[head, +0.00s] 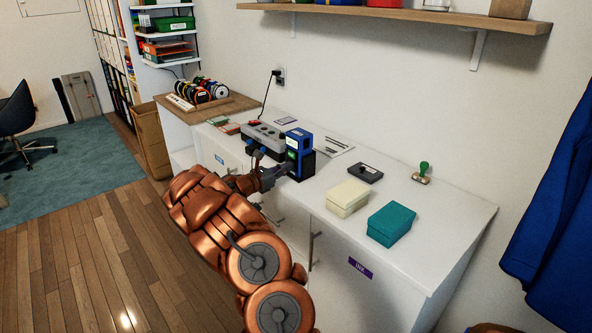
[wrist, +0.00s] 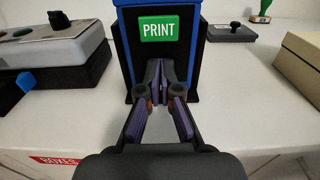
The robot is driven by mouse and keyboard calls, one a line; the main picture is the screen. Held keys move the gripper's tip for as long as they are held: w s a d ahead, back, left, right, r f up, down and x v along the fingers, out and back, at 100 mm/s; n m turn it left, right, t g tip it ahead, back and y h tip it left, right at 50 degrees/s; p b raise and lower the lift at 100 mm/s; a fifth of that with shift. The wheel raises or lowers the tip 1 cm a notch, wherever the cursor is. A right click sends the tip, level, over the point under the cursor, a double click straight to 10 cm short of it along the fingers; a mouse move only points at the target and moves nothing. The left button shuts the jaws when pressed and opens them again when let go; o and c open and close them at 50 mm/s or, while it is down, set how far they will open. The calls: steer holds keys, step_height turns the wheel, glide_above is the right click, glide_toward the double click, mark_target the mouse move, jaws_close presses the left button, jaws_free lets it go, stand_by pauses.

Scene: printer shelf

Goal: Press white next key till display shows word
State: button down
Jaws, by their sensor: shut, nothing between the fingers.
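A blue and black device (head: 300,143) stands on the white counter, and it also fills the middle of the wrist view (wrist: 190,15). A green panel (wrist: 159,29) on its front reads PRINT in white letters. My gripper (wrist: 159,72) is shut and empty, its fingertips close together just below the green panel, in front of the device. I cannot tell whether they touch it. In the head view my gripper (head: 284,170) is at the device's lower front. The fingers cover part of the device's front, and I see no white key there.
A grey box (head: 264,133) with knobs stands left of the device. A black pad (head: 361,172), a cream box (head: 347,196), a teal box (head: 391,222) and a green-handled stamp (head: 422,172) lie to the right. The counter's right end (head: 455,225) is clear.

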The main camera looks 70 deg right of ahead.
steer(key=shift+s+d+r, duration=0.2)
steer(key=shift+s+d, duration=0.05)
steer(key=shift+s, duration=0.05)
steer(key=shift+w+a, duration=0.25)
steer(key=shift+a, duration=0.2)
steer(key=v, duration=1.3)
steer(key=shift+w+a+f+b, duration=0.2)
steer(key=shift+w+a+b, duration=0.05)
steer(key=shift+w+b, duration=0.1)
stand_by(0.4)
